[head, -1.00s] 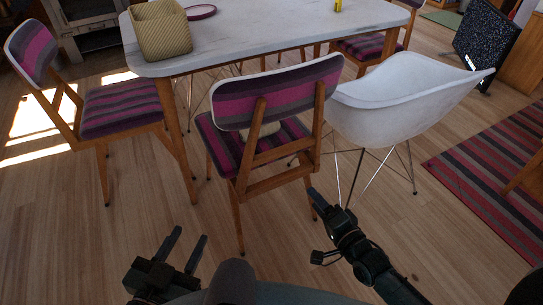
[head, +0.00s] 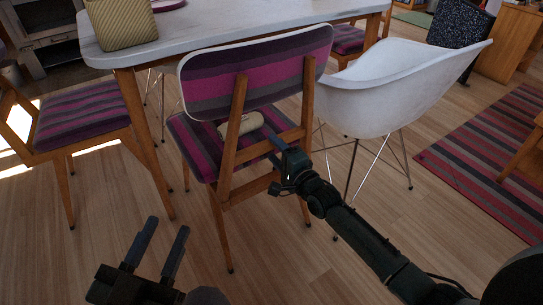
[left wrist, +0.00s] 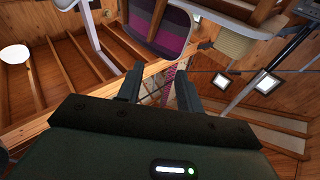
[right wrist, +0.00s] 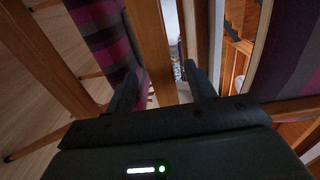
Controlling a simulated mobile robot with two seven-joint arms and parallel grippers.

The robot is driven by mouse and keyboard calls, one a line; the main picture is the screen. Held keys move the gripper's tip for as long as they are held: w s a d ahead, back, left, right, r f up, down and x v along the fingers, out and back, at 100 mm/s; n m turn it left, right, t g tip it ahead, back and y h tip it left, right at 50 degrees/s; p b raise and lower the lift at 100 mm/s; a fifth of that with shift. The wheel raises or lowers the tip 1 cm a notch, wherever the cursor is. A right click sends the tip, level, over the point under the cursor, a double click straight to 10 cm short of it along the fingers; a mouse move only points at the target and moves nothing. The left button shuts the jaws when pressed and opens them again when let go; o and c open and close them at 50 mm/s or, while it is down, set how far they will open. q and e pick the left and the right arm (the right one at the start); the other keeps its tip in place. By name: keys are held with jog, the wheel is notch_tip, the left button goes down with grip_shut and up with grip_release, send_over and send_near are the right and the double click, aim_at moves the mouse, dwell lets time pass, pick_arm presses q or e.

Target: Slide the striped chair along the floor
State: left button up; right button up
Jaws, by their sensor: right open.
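The striped chair (head: 255,70) stands with its back towards me at the table's near side. It has purple, pink and grey stripes and a wooden frame. My right gripper (head: 268,148) is open at the gap under the backrest, near the right back post. In the right wrist view, a wooden post (right wrist: 152,45) shows between its open fingers (right wrist: 163,88); I cannot tell whether they touch it. My left gripper (head: 162,245) is open and empty, low in front of the chair and left of it. Its spread fingers also show in the left wrist view (left wrist: 158,88).
A cream cylindrical cushion-like thing (head: 240,125) lies on the chair's seat. A white shell chair (head: 400,85) stands close on the right, another striped chair (head: 85,115) on the left. The table (head: 200,40) is behind. Floor (head: 270,275) nearest me is clear.

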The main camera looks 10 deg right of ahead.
aim_at(271, 148)
jog(key=shift+b+x, duration=0.7)
jog(key=shift+x, duration=1.05)
grip_shut()
jog(key=shift+f, duration=0.1)
